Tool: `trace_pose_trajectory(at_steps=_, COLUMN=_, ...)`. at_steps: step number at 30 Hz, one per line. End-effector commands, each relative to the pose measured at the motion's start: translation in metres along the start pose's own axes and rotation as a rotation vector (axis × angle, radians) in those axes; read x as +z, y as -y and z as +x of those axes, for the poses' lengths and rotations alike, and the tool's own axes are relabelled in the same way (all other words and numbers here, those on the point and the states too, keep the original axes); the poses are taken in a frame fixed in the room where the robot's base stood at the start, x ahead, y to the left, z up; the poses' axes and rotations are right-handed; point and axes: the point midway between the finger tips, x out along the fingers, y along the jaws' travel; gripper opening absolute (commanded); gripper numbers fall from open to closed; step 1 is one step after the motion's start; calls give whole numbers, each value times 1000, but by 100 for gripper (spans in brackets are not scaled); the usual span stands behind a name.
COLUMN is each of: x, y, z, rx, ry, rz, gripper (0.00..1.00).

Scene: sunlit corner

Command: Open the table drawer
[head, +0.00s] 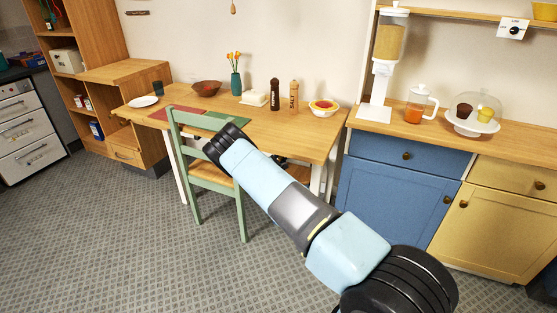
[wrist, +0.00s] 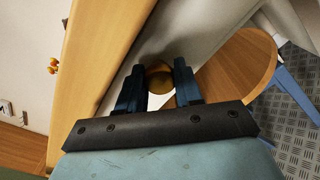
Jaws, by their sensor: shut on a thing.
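The wooden table (head: 293,127) stands against the wall in the head view, behind my arm. In the wrist view its wooden top (wrist: 105,50) runs along the left, with the pale drawer front (wrist: 190,32) beside it. A round brass-brown knob (wrist: 158,76) sits on that front. My gripper (wrist: 160,80) has its two dark fingers on either side of the knob and is shut on it. In the head view my arm hides the drawer and most of the gripper. I cannot tell whether the drawer stands out from the table.
A green chair (head: 243,217) stands at the table's front, close to my arm. A round wooden seat (wrist: 240,65) lies just right of the gripper. A bowl (head: 324,107), two mills and a vase stand on the table. A blue cabinet (head: 390,190) is at right. Floor at left is clear.

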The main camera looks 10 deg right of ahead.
Motion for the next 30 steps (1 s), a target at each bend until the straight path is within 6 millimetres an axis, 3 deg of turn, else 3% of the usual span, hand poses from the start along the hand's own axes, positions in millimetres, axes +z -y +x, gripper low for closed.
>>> trace_pose_trajectory(at_steps=3, x=0, y=1, z=0, rx=-1, ry=0, rz=0, gripper=0)
trace_pose_trajectory(at_steps=17, x=-3, y=-2, z=-12, rx=2, ry=-4, rz=0, gripper=0)
trace_pose_trajectory(at_steps=23, x=-2, y=-2, z=-43, rx=1, ry=-5, rz=0, gripper=0)
trace_pose_trajectory(at_steps=30, x=-2, y=-1, z=-105, rx=0, ry=-5, rz=-2, gripper=0)
